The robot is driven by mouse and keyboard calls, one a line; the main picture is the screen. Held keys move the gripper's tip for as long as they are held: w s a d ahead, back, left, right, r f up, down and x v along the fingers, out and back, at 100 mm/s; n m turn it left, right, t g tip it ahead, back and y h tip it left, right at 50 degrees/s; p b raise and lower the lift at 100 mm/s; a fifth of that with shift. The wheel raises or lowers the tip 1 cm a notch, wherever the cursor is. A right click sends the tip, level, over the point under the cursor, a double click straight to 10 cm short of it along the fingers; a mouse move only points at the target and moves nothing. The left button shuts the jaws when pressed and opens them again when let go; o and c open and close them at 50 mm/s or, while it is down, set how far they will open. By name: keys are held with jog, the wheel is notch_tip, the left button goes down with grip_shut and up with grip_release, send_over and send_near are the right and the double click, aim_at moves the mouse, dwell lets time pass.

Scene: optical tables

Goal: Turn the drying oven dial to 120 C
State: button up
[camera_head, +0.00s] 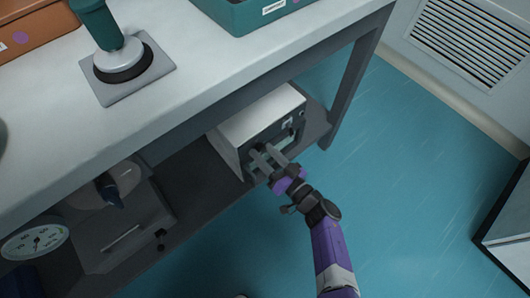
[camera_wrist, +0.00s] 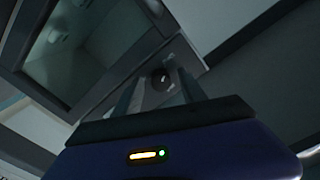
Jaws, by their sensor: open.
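A white-topped box, which looks like the drying oven (camera_head: 262,115), sits on the low shelf under the bench in the head view. My gripper (camera_head: 261,155) is at its front face, fingers open, hiding part of the panel. In the wrist view a framed window (camera_wrist: 85,45) fills the upper left. Beside it, a dark round dial (camera_wrist: 162,79) with a short pale mark shows between the two open fingers of my gripper (camera_wrist: 158,84). I cannot tell whether the fingers touch it. The dial's scale is too dark to read.
The bench top (camera_head: 200,75) overhangs the shelf, and a bench leg (camera_head: 357,88) stands right of the oven. A grey appliance (camera_head: 120,225) and a round gauge (camera_head: 35,242) are at lower left.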

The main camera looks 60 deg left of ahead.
jog(key=d+p, duration=0.3)
jog(key=d, duration=0.4)
jog(key=shift+w+d, duration=0.4)
